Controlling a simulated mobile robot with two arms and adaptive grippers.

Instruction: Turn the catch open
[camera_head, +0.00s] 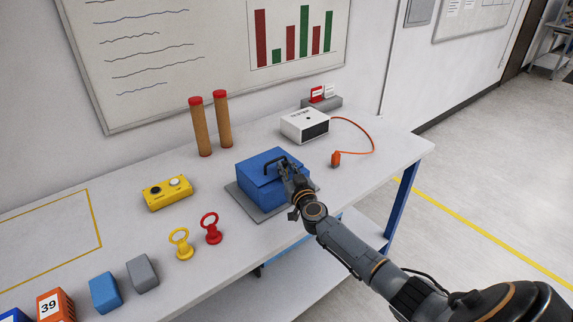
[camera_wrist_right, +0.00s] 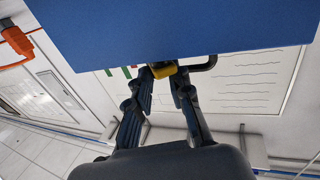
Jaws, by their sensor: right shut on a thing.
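A blue box (camera_head: 258,170) with a black handle (camera_head: 274,160) on top sits on a grey plate (camera_head: 240,200) on the table. Its lid looks closed. My right gripper (camera_head: 287,178) is at the right front side of the box and hides part of it. In the right wrist view my right gripper (camera_wrist_right: 164,82) is shut on a small yellow piece, the catch (camera_wrist_right: 163,70), at the edge of the blue box (camera_wrist_right: 180,30). The black handle (camera_wrist_right: 206,63) shows beside it. The catch is hidden in the head view. My left gripper is not in view.
A yellow button box (camera_head: 167,193), a yellow ring-topped peg (camera_head: 181,243) and a red one (camera_head: 211,229) stand to the left. Two brown cylinders (camera_head: 202,130) and a white device (camera_head: 304,125) with an orange cable stand behind.

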